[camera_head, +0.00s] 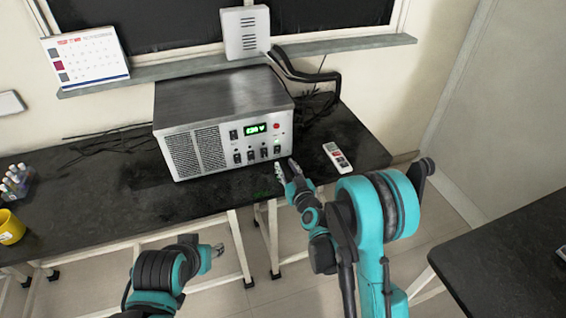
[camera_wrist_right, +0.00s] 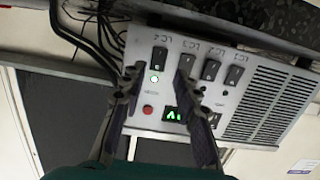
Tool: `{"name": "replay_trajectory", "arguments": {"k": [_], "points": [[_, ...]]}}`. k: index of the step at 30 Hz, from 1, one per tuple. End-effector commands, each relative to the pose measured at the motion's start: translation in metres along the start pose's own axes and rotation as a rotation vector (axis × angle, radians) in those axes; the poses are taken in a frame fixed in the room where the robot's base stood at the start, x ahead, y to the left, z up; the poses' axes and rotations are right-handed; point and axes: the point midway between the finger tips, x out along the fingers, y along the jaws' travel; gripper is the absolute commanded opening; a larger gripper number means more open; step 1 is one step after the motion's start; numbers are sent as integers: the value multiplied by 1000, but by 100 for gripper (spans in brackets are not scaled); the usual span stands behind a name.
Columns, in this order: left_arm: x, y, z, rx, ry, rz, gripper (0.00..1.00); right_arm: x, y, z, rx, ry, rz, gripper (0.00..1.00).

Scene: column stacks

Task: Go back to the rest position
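My right gripper (camera_head: 283,168) is in front of the lower right of the grey power unit's front panel in the head view. In the right wrist view its two fingers (camera_wrist_right: 160,68) are apart with nothing between them touching; the LC4 switch (camera_wrist_right: 159,58) and a lit green lamp (camera_wrist_right: 155,79) show in the gap. I cannot tell whether the fingertips touch the panel. The power unit (camera_head: 224,100) has a row of switches and a green display (camera_head: 255,129). My left gripper (camera_head: 210,256) is low in front of the table, away from objects; its finger opening is unclear.
The unit stands on a black table (camera_head: 100,205). A white remote (camera_head: 337,157) lies to its right. A yellow cup (camera_head: 10,228) and small bottles (camera_head: 16,182) are at far left. Cables (camera_head: 305,75) run behind. Another dark table (camera_head: 510,262) is at right.

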Motion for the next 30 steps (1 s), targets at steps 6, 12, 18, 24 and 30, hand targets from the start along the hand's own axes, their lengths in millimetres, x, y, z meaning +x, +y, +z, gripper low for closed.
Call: {"name": "replay_trajectory", "arguments": {"k": [6,12,18,24,30], "points": [[0,0,0,0,0,0,43,-2,0,0,0,0,0,31],[0,0,0,0,0,0,43,-2,0,0,0,0,0,31],[0,0,0,0,0,0,43,-5,0,-7,3,-14,-5,31],[0,0,0,0,0,0,43,-34,4,-41,11,-114,-27,31],[0,0,0,0,0,0,43,-91,12,-67,32,-272,-24,31]]}}
